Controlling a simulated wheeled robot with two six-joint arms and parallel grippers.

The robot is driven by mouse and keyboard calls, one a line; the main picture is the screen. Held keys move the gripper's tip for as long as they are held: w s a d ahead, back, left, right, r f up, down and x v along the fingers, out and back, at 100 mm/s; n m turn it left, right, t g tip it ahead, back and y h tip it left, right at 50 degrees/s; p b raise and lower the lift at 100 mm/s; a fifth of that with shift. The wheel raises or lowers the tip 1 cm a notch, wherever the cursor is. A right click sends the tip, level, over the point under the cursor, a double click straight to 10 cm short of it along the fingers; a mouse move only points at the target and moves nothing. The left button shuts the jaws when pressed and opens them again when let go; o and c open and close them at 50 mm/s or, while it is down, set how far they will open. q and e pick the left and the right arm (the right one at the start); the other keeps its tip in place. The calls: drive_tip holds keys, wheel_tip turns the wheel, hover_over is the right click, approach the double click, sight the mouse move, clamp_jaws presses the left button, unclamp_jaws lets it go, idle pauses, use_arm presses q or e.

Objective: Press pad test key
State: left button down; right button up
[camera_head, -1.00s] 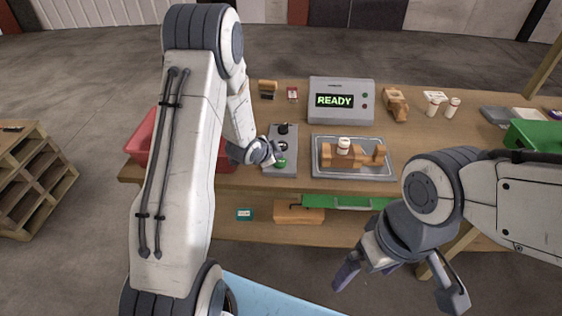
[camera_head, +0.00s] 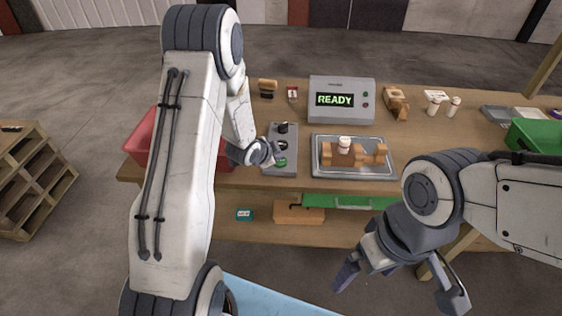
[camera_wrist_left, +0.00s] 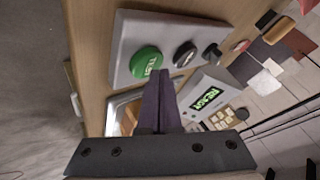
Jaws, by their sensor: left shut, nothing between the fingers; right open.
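The grey control pad (camera_head: 291,139) lies on the table, left of the tray. Its round green key marked TEST (camera_head: 281,162) is at the near end and also shows large in the left wrist view (camera_wrist_left: 146,63). My left gripper (camera_head: 275,155) is shut and empty, just over the pad by the green key. In the left wrist view its dark fingers (camera_wrist_left: 159,78) end beside the key's edge; I cannot tell whether they touch it. My right gripper (camera_head: 400,290) is open and empty, low in front of the table.
Further along the pad are a dark round knob (camera_wrist_left: 185,54) and a black knob (camera_head: 283,127). A detector box (camera_head: 342,86) shows READY. A metal tray (camera_head: 385,172) holds wooden blocks and a white bottle. A red bin (camera_head: 143,150) stands left.

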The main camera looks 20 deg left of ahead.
use_arm(q)
drive_tip(key=shift+f+b, duration=0.45)
idle(0.5)
drive_tip(key=shift+r, duration=0.15)
drive_tip(key=shift+r+p, duration=0.6)
drive_tip(key=shift+r, duration=0.1)
drive_tip(key=shift+r, duration=0.1)
wheel_tip(320, 180, up, 5)
drive_tip(key=p, duration=0.3)
drive_tip(key=shift+p, duration=0.4)
idle(0.5)
